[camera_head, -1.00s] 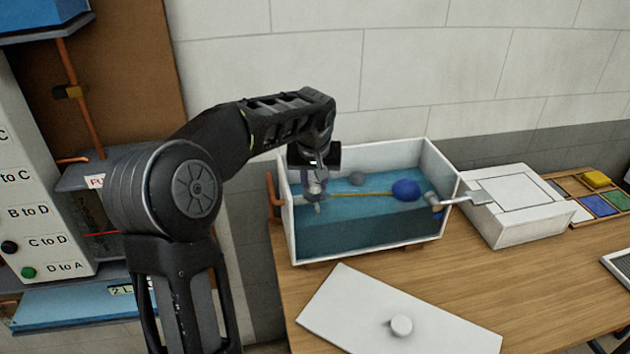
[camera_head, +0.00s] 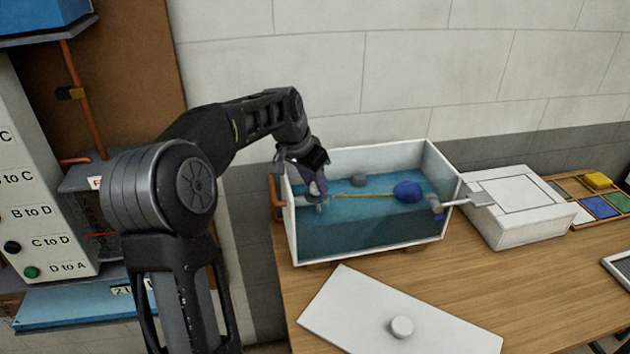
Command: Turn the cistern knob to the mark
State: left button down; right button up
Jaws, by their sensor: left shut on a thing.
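The open white cistern (camera_head: 367,254) stands on the wooden table with blue water inside. A blue float (camera_head: 407,191) sits on a thin brass rod (camera_head: 362,196) that runs left to a small grey valve part (camera_head: 314,199) at the cistern's left end. My left gripper (camera_head: 319,192) reaches down into the left end, tilted, with its fingers shut at this part. The knob itself is too small and covered by the fingers to make out, and I cannot make out a mark. My right gripper is not in view.
A white lid (camera_head: 399,327) with a round knob lies in front of the cistern. A lever (camera_head: 466,201) sticks out of its right wall towards a white box (camera_head: 517,212). A tray with coloured pieces (camera_head: 600,204) is at the far right. A copper pipe (camera_head: 275,197) runs at the cistern's left.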

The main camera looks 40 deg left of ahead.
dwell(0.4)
pick_arm(q)
jog(key=c, duration=1.1)
grip_release()
jog(key=b+v, duration=0.1)
jog(key=v, duration=0.6)
jog(key=shift+r, duration=0.4)
jog(key=shift+s, duration=0.15)
